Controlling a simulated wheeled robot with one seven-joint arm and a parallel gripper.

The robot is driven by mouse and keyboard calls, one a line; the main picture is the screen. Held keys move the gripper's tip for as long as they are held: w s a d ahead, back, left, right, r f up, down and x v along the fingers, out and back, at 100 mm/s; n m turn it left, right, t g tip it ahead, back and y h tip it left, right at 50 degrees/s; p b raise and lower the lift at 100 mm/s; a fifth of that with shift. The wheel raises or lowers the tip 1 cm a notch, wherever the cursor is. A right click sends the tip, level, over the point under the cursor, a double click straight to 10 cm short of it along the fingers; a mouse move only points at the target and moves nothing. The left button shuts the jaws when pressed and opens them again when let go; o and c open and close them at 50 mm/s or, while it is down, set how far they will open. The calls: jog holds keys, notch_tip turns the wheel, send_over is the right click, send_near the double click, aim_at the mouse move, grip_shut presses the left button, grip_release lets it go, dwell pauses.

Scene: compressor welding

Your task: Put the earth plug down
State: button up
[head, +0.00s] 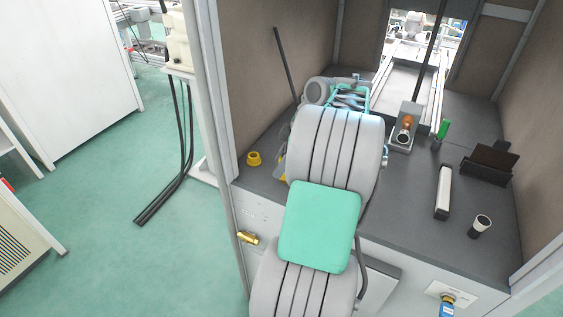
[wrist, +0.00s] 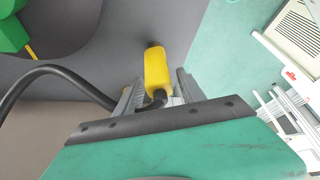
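The earth plug (wrist: 159,72), a yellow body with a black cable bending away from its near end, is between the fingers of my gripper (wrist: 157,90) in the wrist view. The fingers sit close on both sides of it, so the gripper looks shut on it. Its far end points away from my gripper, over the grey surface; whether it touches that surface I cannot tell. In the head view my own arm hides the gripper; only a bit of yellow (head: 283,172) shows beside the arm.
A yellow cup-like piece (head: 254,158) stands at the left of the dark bench top (head: 400,185). A brass fitting (head: 247,238) sticks out of the front panel. A torch holder (head: 404,138), a white-and-black bar (head: 443,192) and a small cup (head: 480,226) stand on the right.

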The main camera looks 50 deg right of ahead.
jog(key=shift+o, duration=0.2)
jog(key=shift+r, duration=0.35)
jog(key=p+v, duration=0.5)
jog(key=v, duration=0.7)
jog(key=w+a+r+m, duration=0.15)
jog(key=w+a, duration=0.35)
jog(key=a, duration=0.7)
jog(key=w+a+m, duration=0.2)
jog(key=w+a, duration=0.2)
jog(key=a, duration=0.7)
jog(key=s+a+f+m+h, duration=0.3)
jog(key=s+a+f, duration=0.3)
jog(key=s+a, duration=0.4)
jog(key=shift+a+f+m, duration=0.4)
jog(key=shift+a+m, duration=0.15)
jog(key=shift+a, duration=0.65)
jog(key=shift+d, duration=0.1)
